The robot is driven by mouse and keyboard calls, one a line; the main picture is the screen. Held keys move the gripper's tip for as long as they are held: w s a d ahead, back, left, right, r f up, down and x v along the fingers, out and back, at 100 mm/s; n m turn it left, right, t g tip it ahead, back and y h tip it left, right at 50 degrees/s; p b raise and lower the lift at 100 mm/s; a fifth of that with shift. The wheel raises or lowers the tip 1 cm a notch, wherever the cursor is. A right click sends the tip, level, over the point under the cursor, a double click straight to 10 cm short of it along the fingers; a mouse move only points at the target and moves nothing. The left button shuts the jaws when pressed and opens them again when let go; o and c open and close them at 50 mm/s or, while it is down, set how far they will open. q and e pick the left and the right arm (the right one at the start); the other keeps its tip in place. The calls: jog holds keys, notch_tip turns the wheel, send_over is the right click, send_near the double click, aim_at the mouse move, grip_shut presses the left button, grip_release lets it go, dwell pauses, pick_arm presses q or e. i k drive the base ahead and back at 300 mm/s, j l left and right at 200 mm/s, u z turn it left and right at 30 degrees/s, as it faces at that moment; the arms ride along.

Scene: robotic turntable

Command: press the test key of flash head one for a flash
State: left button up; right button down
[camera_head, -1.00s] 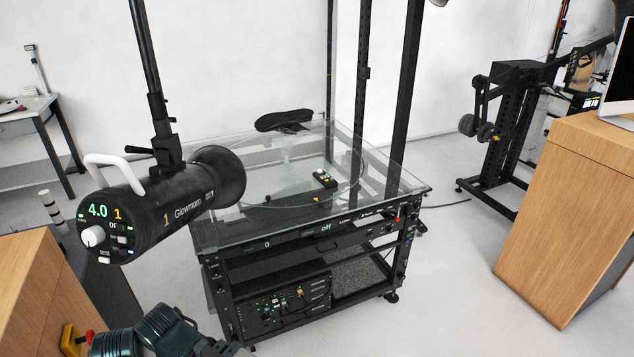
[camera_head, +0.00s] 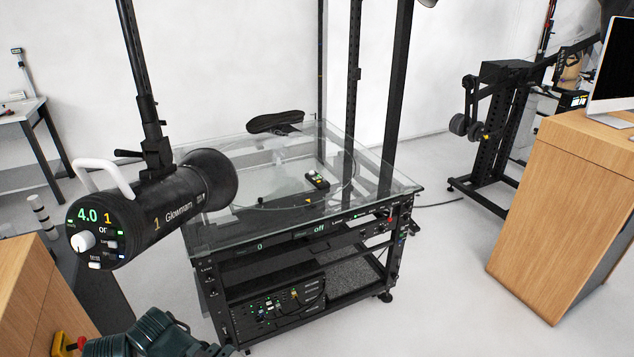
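Flash head one (camera_head: 150,215) is a black cylinder marked "1 Glowmann", hanging from a black pole at the left with a white handle on top. Its rear panel (camera_head: 95,232) faces me and shows a green "4.0", an orange "1", a white knob (camera_head: 83,241) and small lit keys. The small white test key (camera_head: 94,265) sits low on the panel, below the knob; its label is too small to read surely. Dark green links of my arm show at the bottom left, below the flash head and apart from it. Neither gripper's fingers are in view.
A wooden cabinet (camera_head: 28,295) is at lower left, a wooden desk (camera_head: 565,210) at right. Floor between cart and desk is clear.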

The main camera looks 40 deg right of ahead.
aim_at(92, 264)
jog(key=k+j, duration=1.15)
jog(key=j, duration=0.15)
